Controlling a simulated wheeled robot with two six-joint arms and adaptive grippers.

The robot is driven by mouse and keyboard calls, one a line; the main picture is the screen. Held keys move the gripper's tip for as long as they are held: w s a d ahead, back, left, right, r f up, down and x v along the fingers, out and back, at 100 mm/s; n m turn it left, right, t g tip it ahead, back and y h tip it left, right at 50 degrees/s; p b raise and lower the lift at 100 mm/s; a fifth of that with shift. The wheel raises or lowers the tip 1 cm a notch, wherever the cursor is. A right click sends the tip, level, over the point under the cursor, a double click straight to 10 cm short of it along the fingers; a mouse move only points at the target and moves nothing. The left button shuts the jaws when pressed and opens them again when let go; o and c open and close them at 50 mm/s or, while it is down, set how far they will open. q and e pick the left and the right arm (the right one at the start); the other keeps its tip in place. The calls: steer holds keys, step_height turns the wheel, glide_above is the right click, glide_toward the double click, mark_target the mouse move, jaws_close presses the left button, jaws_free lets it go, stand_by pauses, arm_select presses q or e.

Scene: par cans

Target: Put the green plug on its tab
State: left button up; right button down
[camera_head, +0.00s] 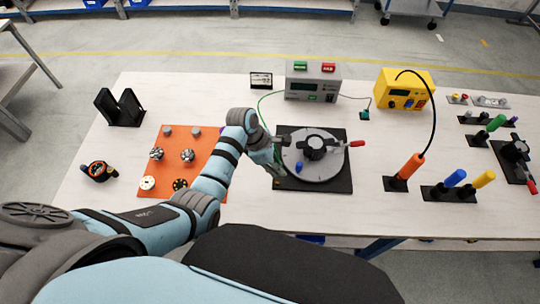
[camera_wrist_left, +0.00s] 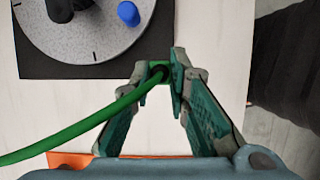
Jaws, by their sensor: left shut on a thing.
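My left gripper (camera_head: 277,172) is at the left edge of the black square base in the head view. In the left wrist view its fingertips (camera_wrist_left: 160,72) are shut on the green plug (camera_wrist_left: 159,68), a small green end with a dark opening. A thick green cable (camera_wrist_left: 85,128) runs from the plug to the lower left. In the head view the green cable (camera_head: 262,104) comes from the grey meter box and passes behind my arm; the plug is hard to make out there. I cannot tell which part is its tab. My right gripper is not in view.
The grey round disc (camera_head: 321,174) on its black base (camera_head: 342,184) carries a black clamp with a red handle (camera_head: 355,144) and a blue peg (camera_head: 299,167). The grey meter (camera_head: 313,82) and yellow meter (camera_head: 405,92) stand behind. An orange board (camera_head: 166,187) lies left; colored handles stand right.

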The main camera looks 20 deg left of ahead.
arm_select(q)
steer(key=f+b, duration=0.5)
steer(key=shift+s+f, duration=0.15)
steer(key=shift+s, duration=0.05)
steer(key=shift+f+b, duration=0.4)
steer(key=shift+f, duration=0.1)
steer(key=shift+r, duration=0.1)
steer(key=shift+p, duration=0.55)
steer(key=o, duration=0.5)
